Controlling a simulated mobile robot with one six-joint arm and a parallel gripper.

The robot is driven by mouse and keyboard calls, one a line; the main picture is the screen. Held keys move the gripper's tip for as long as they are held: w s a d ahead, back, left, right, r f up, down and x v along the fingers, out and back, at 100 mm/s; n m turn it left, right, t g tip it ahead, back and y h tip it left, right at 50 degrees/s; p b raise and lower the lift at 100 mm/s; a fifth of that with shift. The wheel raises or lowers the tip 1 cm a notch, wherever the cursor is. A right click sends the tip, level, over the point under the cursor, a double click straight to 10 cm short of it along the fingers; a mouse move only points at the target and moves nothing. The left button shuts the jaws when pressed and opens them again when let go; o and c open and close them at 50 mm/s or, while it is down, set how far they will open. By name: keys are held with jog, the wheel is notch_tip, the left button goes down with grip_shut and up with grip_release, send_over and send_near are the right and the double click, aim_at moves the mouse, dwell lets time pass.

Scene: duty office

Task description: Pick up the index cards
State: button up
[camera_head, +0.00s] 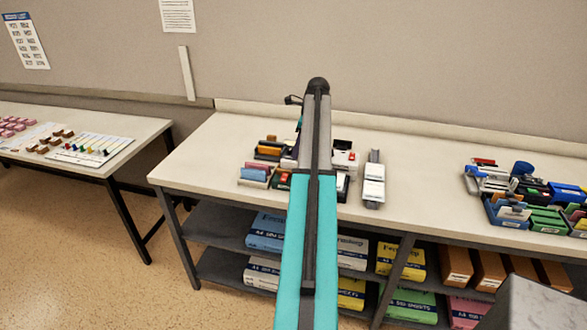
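I cannot tell for certain which items are the index cards. A small open holder with pink and blue cards (255,173) stands at the left of a cluster on the middle table. A dark holder with orange cards (270,151) stands just behind it. My teal and grey arm reaches forward over this cluster and hides its middle. My gripper is hidden behind the arm, so its fingers and anything in them do not show.
A white-topped grey item (373,182) stands right of the arm. Shelves below hold ream packs (400,262). A separate table (135,128) stands left.

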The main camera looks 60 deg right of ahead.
aim_at(294, 161)
jog(key=shift+f, duration=0.1)
jog(key=shift+p+x, duration=1.05)
jog(key=shift+x, duration=0.15)
jog(key=shift+p+x, duration=0.4)
jog(key=shift+x, duration=0.9)
jog(key=shift+f, duration=0.25)
